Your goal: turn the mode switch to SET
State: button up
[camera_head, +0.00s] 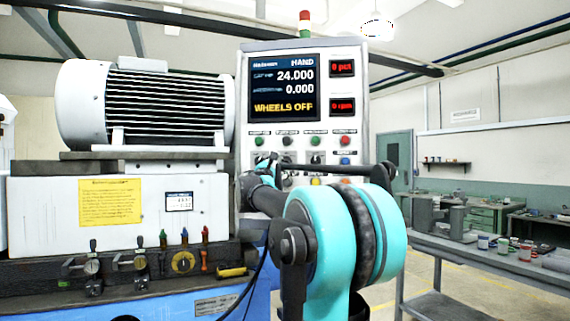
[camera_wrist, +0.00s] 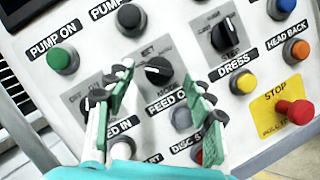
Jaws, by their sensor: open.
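In the wrist view a black rotary knob (camera_wrist: 158,70) on a grey plate has small lettering around it, with what looks like SET above it. I take it for the mode switch, though not all the lettering is legible. A white mark shows on its left side. My gripper (camera_wrist: 157,78) is open, with one green-padded finger to each side of the knob in the picture. I cannot tell whether either finger touches it. In the head view, my arm hides part of the control panel (camera_head: 352,115). Its screen (camera_head: 284,88) reads HAND and WHEELS OFF.
Around the knob are another rotary knob (camera_wrist: 225,35), a green button (camera_wrist: 62,60), a yellow button (camera_wrist: 242,82) and a red stop button (camera_wrist: 296,111). The left finger partly covers a third knob (camera_wrist: 94,102). A workbench (camera_head: 470,255) stands right in the head view.

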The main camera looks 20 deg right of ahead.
aim_at(287, 161)
jog(key=shift+x, duration=1.2)
jog(key=shift+c, duration=0.3)
jog(key=c, duration=1.1)
jog(key=shift+o, duration=0.2)
jog(key=shift+m, duration=0.5)
jog(key=m+g, duration=0.2)
jog(key=m, duration=0.2)
jog(key=shift+m, duration=0.3)
jog(key=m+g, duration=0.1)
jog(key=m, duration=0.1)
jog(key=m+g, duration=0.1)
jog(key=m, duration=0.2)
jog(key=shift+r+y, duration=0.1)
jog(key=shift+y, duration=0.2)
jog(key=shift+m, duration=0.3)
